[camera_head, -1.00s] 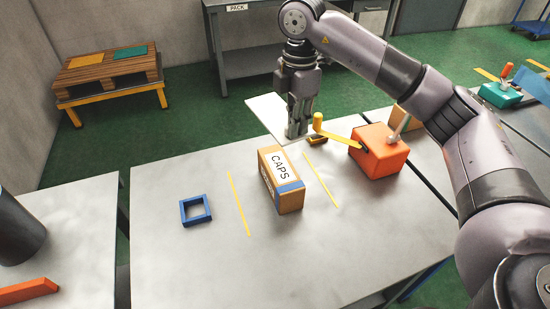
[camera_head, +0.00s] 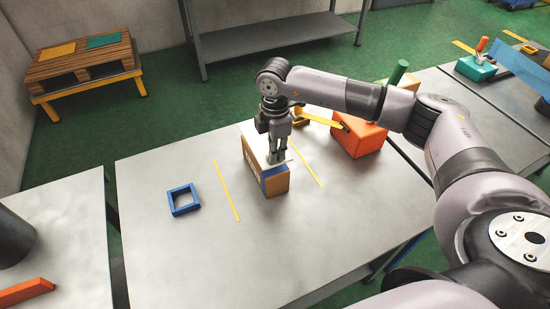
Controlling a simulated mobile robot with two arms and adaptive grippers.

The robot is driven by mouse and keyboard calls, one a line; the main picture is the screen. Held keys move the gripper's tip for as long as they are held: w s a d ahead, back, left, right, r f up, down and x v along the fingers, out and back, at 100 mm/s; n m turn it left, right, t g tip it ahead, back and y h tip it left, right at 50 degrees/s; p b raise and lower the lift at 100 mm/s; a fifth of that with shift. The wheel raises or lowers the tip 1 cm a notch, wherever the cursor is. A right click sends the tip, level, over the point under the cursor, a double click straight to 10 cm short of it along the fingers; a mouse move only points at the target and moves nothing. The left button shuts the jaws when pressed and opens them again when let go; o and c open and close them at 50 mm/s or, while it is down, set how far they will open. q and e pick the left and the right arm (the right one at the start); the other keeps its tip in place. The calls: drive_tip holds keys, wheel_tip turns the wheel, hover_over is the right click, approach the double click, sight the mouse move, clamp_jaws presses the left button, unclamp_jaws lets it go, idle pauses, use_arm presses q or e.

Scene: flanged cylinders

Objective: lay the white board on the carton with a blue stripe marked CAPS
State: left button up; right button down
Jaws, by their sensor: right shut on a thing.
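The carton (camera_head: 277,184) with a blue stripe stands upright on the grey table between two yellow lines. My right gripper (camera_head: 277,162) points down at the carton's top, its fingers shut. A pale surface shows in slivers around the fingertips. The white board is largely hidden by the gripper, and I cannot tell it from the carton's white label. I cannot tell whether the board touches the carton. The CAPS lettering is covered. My left gripper is out of view.
A blue square frame (camera_head: 184,200) lies on the table left of the carton. An orange box (camera_head: 358,140) with a yellow bar stands behind right, under my arm. A green cylinder (camera_head: 397,72) shows beyond my arm. The table's front part is clear.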

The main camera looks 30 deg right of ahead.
wheel_tip(320, 180, down, 4)
drive_tip(key=shift+r+p, duration=0.15)
drive_tip(key=shift+p, duration=0.15)
drive_tip(key=shift+f, duration=0.2)
drive_tip(key=shift+f, duration=0.15)
drive_tip(key=c, duration=1.6)
unclamp_jaws()
